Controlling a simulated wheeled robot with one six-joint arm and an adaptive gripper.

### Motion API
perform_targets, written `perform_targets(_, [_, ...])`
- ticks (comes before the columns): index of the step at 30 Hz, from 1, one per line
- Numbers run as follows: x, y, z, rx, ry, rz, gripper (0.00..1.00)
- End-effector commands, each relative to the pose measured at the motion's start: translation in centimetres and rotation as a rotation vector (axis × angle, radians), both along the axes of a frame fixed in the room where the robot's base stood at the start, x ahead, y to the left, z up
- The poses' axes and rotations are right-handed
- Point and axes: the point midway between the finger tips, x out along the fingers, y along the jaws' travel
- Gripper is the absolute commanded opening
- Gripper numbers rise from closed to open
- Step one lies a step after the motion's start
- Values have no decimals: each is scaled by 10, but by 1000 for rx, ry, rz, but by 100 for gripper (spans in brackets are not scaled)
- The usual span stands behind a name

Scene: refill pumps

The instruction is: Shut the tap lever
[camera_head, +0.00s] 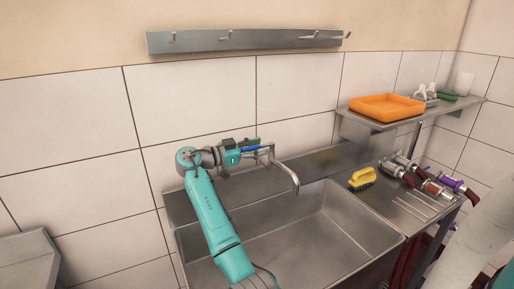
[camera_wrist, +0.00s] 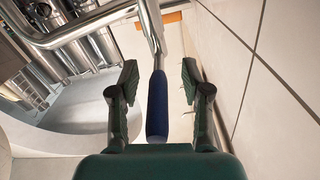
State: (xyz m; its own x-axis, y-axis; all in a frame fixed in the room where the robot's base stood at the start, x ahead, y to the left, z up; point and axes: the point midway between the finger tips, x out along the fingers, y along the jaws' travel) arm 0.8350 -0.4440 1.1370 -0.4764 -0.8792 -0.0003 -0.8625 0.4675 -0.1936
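The tap lever has a blue grip (camera_wrist: 157,108) on a metal stem and points toward my palm in the wrist view. My gripper (camera_wrist: 160,80) is open, with one finger on each side of the blue grip and a visible gap on both sides. In the head view my gripper (camera_head: 250,151) is at the wall beside the tap, and the lever is mostly hidden there. The tap's curved metal spout (camera_head: 287,172) reaches out over the sink (camera_head: 290,236). I see no water stream below the spout.
A yellow brush (camera_head: 362,178) and several metal couplings (camera_head: 402,168) lie on the counter right of the sink. An orange tray (camera_head: 386,107) sits on the shelf above. A hook rail (camera_head: 245,40) is high on the wall. The basin looks empty.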

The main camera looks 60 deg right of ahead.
Motion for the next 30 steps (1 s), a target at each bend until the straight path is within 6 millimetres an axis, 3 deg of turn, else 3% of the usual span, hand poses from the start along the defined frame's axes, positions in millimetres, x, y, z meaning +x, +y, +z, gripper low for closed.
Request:
perform_targets(10, [7,12,1,0,-1,2,48])
perform_targets(24, [48,87,0,1,0,2,48])
perform_targets(30, [56,103,0,0,0,1,48])
